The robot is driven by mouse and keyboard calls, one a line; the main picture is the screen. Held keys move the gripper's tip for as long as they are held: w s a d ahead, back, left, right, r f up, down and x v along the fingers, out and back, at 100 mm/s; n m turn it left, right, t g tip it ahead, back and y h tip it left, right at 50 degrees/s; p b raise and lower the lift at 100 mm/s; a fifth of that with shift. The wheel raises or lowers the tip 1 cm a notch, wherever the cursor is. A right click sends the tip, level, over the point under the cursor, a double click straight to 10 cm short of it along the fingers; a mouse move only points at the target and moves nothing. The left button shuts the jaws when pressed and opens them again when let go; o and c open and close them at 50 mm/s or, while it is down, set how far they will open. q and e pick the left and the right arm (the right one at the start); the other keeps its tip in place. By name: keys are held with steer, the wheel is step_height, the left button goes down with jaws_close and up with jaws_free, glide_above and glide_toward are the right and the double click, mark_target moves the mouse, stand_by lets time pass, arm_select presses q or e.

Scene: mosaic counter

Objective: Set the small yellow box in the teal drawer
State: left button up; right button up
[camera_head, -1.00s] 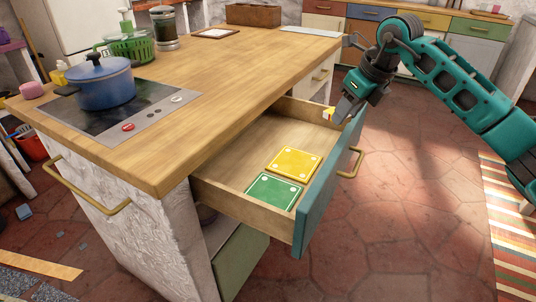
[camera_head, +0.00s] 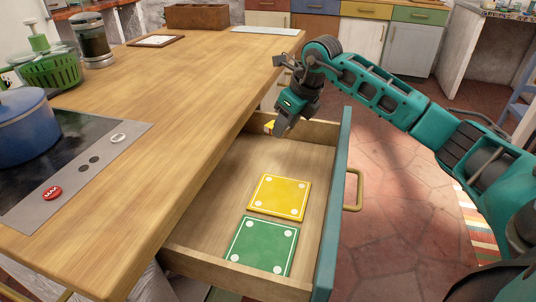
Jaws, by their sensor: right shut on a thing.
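The teal drawer (camera_head: 331,215) stands open from the counter, with its teal front facing right. Inside it lie a flat yellow square (camera_head: 280,194) with white corner dots and a flat green square (camera_head: 262,245) nearer me. My right gripper (camera_head: 276,130) points down over the far end of the drawer. It is shut on the small yellow box (camera_head: 269,127), of which only a small yellow and white part shows beside the fingers. The box's clearance above the drawer floor is hard to tell. My left gripper is not in view.
The wooden counter top (camera_head: 185,85) borders the drawer on the left. A blue pot (camera_head: 22,128) stands on the cooktop (camera_head: 80,160). A green basket (camera_head: 50,70), a glass jar (camera_head: 92,40) and a brown box (camera_head: 197,16) stand farther back. The drawer's far floor is bare.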

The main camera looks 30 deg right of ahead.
mark_target(268, 154)
step_height(268, 154, down, 7)
steer(key=shift+r+b, duration=0.1)
steer(key=shift+b, duration=0.45)
steer(key=w, duration=0.1)
steer(key=w+a, duration=0.1)
steer(key=w+f+b, duration=0.1)
steer(key=w, duration=0.1)
steer(key=shift+a, duration=0.15)
steer(key=shift+f, duration=0.15)
steer(key=shift+f, duration=0.1)
steer(key=o, duration=1.1)
steer(key=shift+s+r, duration=0.1)
steer(key=shift+r, duration=0.3)
steer(key=p+v, duration=0.2)
steer(key=v, duration=0.8)
steer(key=shift+s+r, duration=0.15)
steer(key=shift+r, duration=0.1)
steer(key=shift+s+r, duration=0.2)
steer(key=shift+r, duration=0.2)
